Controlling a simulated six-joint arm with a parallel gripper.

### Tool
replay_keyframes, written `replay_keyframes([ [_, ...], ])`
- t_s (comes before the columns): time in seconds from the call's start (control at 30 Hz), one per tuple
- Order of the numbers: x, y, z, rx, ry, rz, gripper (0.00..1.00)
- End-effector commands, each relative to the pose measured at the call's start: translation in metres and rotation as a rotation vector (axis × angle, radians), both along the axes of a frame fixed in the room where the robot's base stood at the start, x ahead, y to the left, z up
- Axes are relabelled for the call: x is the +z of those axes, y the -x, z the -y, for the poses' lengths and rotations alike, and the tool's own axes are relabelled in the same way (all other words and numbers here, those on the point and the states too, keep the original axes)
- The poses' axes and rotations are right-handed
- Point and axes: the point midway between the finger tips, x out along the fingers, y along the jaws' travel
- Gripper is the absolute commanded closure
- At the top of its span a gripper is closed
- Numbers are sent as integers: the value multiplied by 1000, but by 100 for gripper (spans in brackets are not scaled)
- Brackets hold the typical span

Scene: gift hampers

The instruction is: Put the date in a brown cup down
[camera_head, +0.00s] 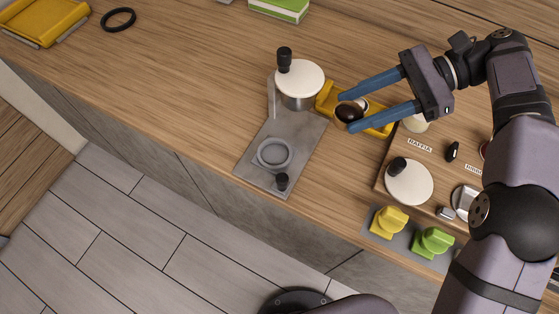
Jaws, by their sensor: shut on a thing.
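My gripper (347,112) has two long blue fingers that reach in from the right. It is shut on a small round dark brown thing, which looks like the date in a brown cup (349,112). A paler patch shows at its upper right. The held thing appears in front of a yellow tray (325,98), and the fingers hide part of that tray. I cannot tell how high the held thing is above the tray, or whether they touch.
Left of the tray stands a grey metal stand (278,152) with a white round top and black knob. A wooden box (388,172) with labels and a white lid (409,182) is at the right. Yellow (389,221) and green (433,241) pieces lie in front.

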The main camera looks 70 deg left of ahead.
Motion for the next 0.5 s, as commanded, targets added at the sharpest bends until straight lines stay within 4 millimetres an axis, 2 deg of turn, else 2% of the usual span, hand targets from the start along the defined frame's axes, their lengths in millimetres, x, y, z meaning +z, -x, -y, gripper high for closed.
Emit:
replay_keyframes([
  [0.3,16,9,-12,-47,0,1,76],
  [0.5,12,9,-12,-48,3,-1,76],
])
